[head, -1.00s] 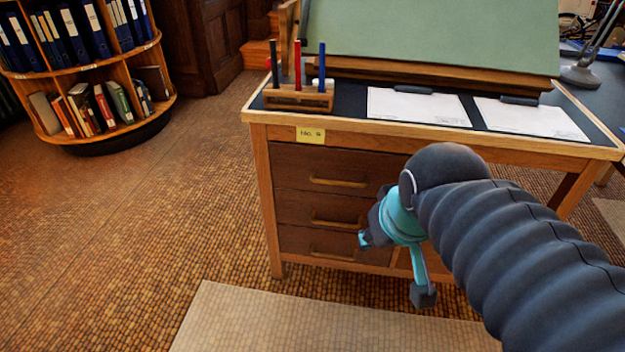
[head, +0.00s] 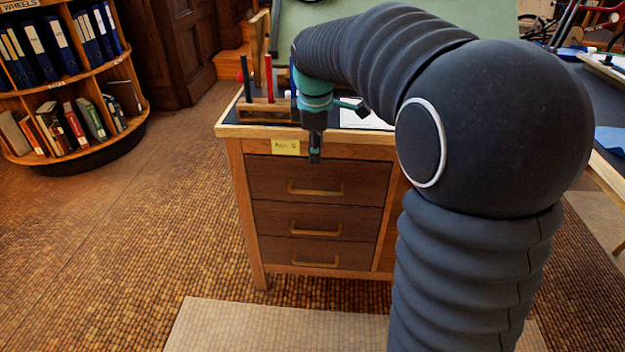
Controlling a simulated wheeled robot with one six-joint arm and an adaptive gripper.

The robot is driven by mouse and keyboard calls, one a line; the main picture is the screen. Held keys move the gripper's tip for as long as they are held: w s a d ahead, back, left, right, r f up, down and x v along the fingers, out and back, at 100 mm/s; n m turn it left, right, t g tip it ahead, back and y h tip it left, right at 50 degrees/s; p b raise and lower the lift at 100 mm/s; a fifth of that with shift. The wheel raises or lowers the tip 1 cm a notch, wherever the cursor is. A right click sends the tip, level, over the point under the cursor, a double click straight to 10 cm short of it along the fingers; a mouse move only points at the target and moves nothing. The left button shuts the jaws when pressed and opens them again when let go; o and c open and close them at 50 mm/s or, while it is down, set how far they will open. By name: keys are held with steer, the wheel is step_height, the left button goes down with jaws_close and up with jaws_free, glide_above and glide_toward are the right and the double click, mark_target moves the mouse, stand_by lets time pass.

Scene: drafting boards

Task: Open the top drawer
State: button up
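The desk's top drawer (head: 270,178) is closed, its brown wooden front flush with the frame. Its bar handle (head: 316,192) is in plain view. Two more closed drawers, the middle drawer (head: 275,217) and the bottom drawer (head: 280,249), lie below it. My gripper (head: 338,132) is at the desk's front edge, above the top drawer and its handle.
A yellow label (head: 286,147) is on the desk front above the top drawer. A pen holder (head: 268,113) and a paper sheet (head: 352,118) are on the desktop, partly hidden by my arm. A curved bookshelf (head: 70,92) stands at left. The floor before the drawers is clear.

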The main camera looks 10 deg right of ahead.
mark_target(316, 191)
steer(key=w+f, duration=0.1)
steer(key=f, duration=0.8)
steer(key=w+f, duration=0.1)
steer(key=f, duration=0.3)
steer(key=shift+w+d+f+b, duration=0.25)
steer(key=shift+w+d+b, duration=0.05)
steer(key=shift+d+b, duration=0.1)
jaws_close()
